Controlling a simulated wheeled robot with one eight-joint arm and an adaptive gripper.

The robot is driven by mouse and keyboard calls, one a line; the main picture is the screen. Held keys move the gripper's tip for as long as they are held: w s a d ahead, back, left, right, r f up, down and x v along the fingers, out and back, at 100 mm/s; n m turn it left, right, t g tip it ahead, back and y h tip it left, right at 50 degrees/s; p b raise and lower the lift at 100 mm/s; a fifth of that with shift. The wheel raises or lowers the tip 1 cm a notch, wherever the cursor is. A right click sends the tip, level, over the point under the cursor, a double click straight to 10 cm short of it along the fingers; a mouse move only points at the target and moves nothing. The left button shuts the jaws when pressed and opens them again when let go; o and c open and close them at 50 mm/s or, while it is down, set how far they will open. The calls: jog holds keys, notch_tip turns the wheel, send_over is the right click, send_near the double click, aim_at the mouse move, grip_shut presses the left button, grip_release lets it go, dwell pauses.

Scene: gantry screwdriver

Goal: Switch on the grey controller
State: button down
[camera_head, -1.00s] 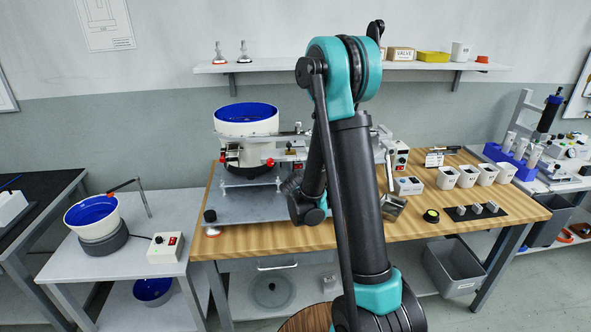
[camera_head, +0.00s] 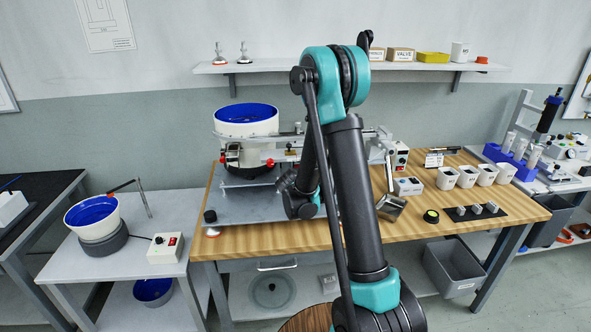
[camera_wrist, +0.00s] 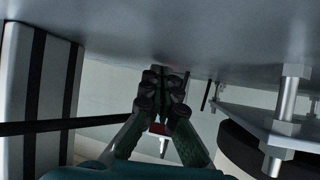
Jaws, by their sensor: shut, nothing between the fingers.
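Several control boxes show in the head view, and I cannot tell for sure which is the grey controller. A pale box (camera_head: 166,248) with a black knob and a red switch stands on the left table. A small light-grey box (camera_head: 409,187) sits on the wooden bench, right of my arm. An upright box (camera_head: 401,157) with buttons stands behind it. In the wrist view my gripper (camera_wrist: 164,76) is shut and empty, close to a grey metal surface (camera_wrist: 240,40). A small red part (camera_wrist: 157,129) shows behind the fingers. In the head view my arm hides most of the gripper.
A feeder with a blue bowl (camera_head: 247,112) and a metal plate (camera_head: 240,208) occupy the bench's left side. White cups (camera_head: 467,177), a tilted metal block (camera_head: 391,207) and a black-yellow round part (camera_head: 431,216) lie right. Metal posts (camera_wrist: 287,105) stand right in the wrist view.

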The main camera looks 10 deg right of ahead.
jog(key=shift+w+a, duration=0.15)
jog(key=shift+w, duration=1.2)
jog(key=shift+w+a, duration=0.15)
jog(key=shift+w, duration=1.15)
jog(key=shift+w, duration=0.15)
jog(key=shift+w, duration=0.25)
jog(key=shift+w+a, duration=0.1)
jog(key=shift+w, duration=0.15)
jog(key=shift+s, duration=0.15)
jog(key=shift+s, duration=0.55)
jog(key=shift+s+d, duration=0.2)
jog(key=shift+s, duration=1.05)
jog(key=shift+s+d, duration=0.2)
jog(key=shift+s, duration=1.05)
